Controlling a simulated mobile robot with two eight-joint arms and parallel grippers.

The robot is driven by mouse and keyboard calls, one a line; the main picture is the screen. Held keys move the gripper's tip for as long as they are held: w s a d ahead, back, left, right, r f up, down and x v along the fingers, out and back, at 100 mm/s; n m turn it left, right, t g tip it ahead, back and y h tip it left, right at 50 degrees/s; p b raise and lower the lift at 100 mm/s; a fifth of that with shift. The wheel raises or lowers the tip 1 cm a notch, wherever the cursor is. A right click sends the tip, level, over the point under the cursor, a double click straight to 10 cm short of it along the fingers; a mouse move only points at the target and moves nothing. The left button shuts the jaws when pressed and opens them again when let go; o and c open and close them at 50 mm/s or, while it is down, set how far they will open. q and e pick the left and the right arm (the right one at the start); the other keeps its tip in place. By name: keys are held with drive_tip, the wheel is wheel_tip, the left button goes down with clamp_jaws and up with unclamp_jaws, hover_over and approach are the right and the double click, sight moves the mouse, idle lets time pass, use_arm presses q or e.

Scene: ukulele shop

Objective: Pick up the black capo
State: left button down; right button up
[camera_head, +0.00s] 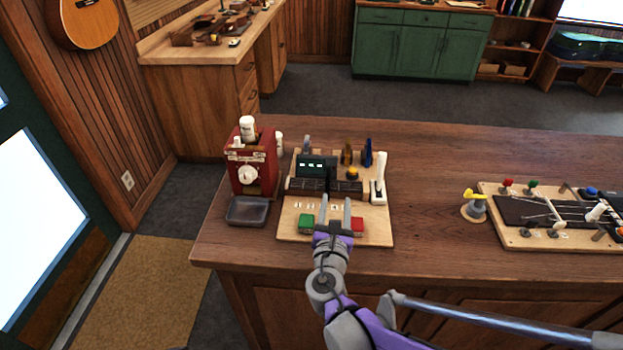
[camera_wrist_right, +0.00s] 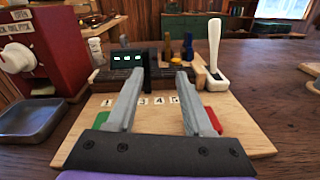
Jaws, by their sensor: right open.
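The black capo (camera_head: 331,177) appears to be the dark upright piece on the dark fretboard-like bar (camera_head: 297,186) of the wooden board (camera_head: 291,231). In the right wrist view the capo (camera_wrist_right: 148,72) stands beyond my fingers, in line with the gap between them and nearer the left finger. My right gripper (camera_head: 336,200) is open and empty over the front of the board, and it also shows in the right wrist view (camera_wrist_right: 160,76). The fingers look short of the capo. Its lower part is hard to make out. My left gripper is not in view.
A red dispenser (camera_head: 250,175) and a grey tray (camera_head: 247,211) stand left of the board. A white lever (camera_head: 379,178) stands at its right, with amber and blue bottles (camera_head: 367,152) behind. Green (camera_head: 306,222) and red (camera_head: 358,224) blocks flank my fingers.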

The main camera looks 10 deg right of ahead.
sight(328, 177)
drive_tip(key=shift+w+a+n+t, duration=0.3)
drive_tip(key=shift+w+a+n, duration=0.5)
drive_tip(key=shift+w+n, duration=0.2)
drive_tip(key=x, duration=0.4)
drive_tip(key=shift+w+d, duration=0.1)
drive_tip(key=shift+w, duration=0.1)
drive_tip(key=x, duration=0.2)
drive_tip(key=p+x, duration=0.1)
drive_tip(key=x, duration=0.2)
drive_tip(key=shift+a+r, duration=0.15)
drive_tip(key=shift+a, duration=0.1)
drive_tip(key=shift+w+d, duration=0.1)
drive_tip(key=shift+w, duration=0.25)
drive_tip(key=shift+s, duration=0.1)
drive_tip(key=shift+c, duration=0.3)
clamp_jaws()
